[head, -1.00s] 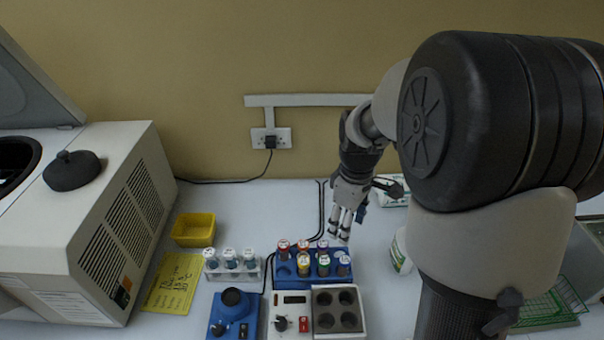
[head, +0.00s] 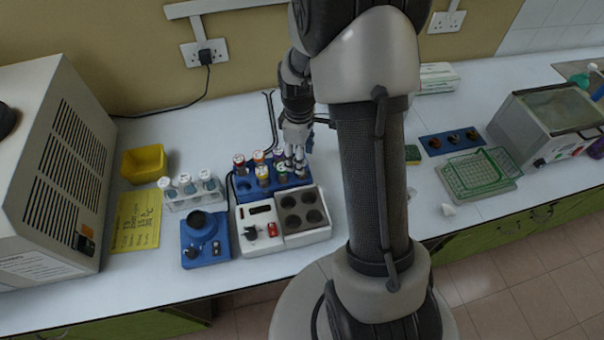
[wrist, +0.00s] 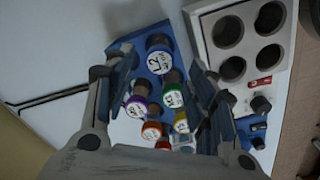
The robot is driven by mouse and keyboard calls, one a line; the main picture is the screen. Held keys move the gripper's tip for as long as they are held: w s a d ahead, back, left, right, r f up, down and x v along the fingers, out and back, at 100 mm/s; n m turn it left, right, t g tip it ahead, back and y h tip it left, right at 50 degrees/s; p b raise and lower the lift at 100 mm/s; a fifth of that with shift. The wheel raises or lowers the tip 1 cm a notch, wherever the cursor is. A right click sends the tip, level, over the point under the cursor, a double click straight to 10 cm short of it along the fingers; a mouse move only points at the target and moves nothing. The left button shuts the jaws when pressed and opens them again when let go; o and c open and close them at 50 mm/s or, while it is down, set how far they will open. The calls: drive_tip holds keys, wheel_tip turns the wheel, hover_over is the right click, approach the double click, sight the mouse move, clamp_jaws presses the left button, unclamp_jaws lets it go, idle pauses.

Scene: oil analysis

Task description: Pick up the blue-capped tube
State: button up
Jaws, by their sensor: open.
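The blue-capped tube (wrist: 159,62) stands in the blue rack (wrist: 140,50), its round white label facing up. It is at one end of a row, beside the green-capped tube (wrist: 172,99) and the purple-capped tube (wrist: 136,107). My gripper (wrist: 162,62) is open, with one finger on each side of the tube's cap in the wrist view. I cannot tell whether the fingers touch it. In the head view my gripper (head: 297,155) is over the right end of the rack and hides most of this tube.
Other coloured-cap tubes (head: 262,173) share the rack closely. A white instrument with a block of dark wells (head: 303,209) stands just in front. A white rack of tubes (head: 190,199), a blue device (head: 205,240) and a yellow bin (head: 144,164) are at left.

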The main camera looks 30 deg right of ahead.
drive_tip(key=f, duration=0.1)
drive_tip(key=f+b, duration=0.1)
drive_tip(key=f, duration=0.3)
drive_tip(key=shift+s+d, duration=0.15)
drive_tip(key=shift+d, duration=0.1)
drive_tip(key=shift+r, duration=0.1)
drive_tip(key=c, duration=1.2)
